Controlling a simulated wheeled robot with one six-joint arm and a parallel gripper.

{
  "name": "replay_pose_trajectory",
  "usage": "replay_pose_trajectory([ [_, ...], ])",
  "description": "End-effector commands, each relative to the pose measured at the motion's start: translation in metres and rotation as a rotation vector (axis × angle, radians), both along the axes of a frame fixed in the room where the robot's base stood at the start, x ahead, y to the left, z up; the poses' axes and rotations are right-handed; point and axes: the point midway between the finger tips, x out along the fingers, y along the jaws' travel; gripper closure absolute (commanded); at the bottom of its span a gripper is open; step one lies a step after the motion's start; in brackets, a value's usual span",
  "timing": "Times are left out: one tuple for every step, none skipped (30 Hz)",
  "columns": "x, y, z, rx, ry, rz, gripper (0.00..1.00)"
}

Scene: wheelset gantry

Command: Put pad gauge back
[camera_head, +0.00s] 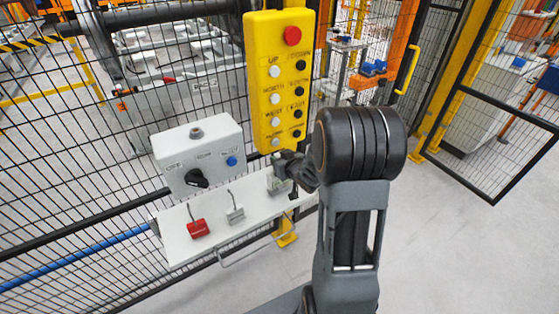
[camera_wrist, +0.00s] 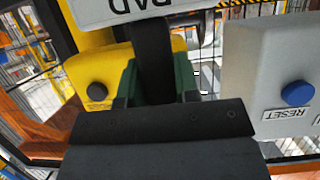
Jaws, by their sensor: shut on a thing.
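The pad gauge shows in the wrist view as a light grey plate marked PAD (camera_wrist: 135,9), upside down at the top edge and partly cut off. A black stem runs from it to my gripper (camera_wrist: 156,80), which is shut on the stem between green fingers. In the head view my gripper (camera_head: 284,163) is over the right end of the white shelf (camera_head: 185,249), in front of the yellow pendant's lower end. The grey gauge (camera_head: 277,186) hangs below it at the shelf's back. I cannot tell whether it touches the shelf.
On the shelf are a red tagged piece (camera_head: 199,229) and a grey piece (camera_head: 235,214). Behind stand the grey switch box (camera_head: 200,157) with a black knob, the yellow button pendant (camera_head: 277,20) and black mesh fence (camera_head: 60,180). Open floor (camera_head: 460,240) lies to the right.

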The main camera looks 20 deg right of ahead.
Motion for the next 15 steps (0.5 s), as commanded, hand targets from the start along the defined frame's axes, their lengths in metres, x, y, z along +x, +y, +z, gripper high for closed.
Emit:
replay_pose_trajectory([
  [0.0003,-0.0001,0.0011,0.0,-0.002,0.0,1.0],
  [0.0004,-0.0001,0.0008,0.0,-0.002,0.0,1.0],
  [0.0003,-0.0001,0.0002,0.0,-0.002,0.0,1.0],
  [0.0003,-0.0001,-0.0007,0.0,-0.002,0.0,1.0],
  [0.0003,-0.0001,-0.0017,0.0,-0.002,0.0,1.0],
  [0.0003,-0.0001,-0.0033,0.0,-0.002,0.0,1.0],
  [0.0003,-0.0001,-0.0043,0.0,-0.002,0.0,1.0],
  [0.0,0.0,-0.005,0.0,0.0,0.0,0.7],
  [-0.0001,0.0,-0.0039,0.0,0.0,0.0,0.66],
  [-0.0001,0.0001,-0.0039,0.0,0.0,0.0,0.63],
  [-0.0001,0.0001,-0.0039,0.0,0.0,0.0,0.6],
  [-0.0001,0.0001,-0.0038,0.0,0.0,0.0,0.56],
  [-0.0001,0.0001,-0.0038,0.0,0.0,0.0,0.53],
  [-0.0001,0.0001,-0.0038,0.001,0.0,0.0,0.5],
  [-0.0001,0.0001,-0.0038,0.001,0.0,0.0,0.47],
])
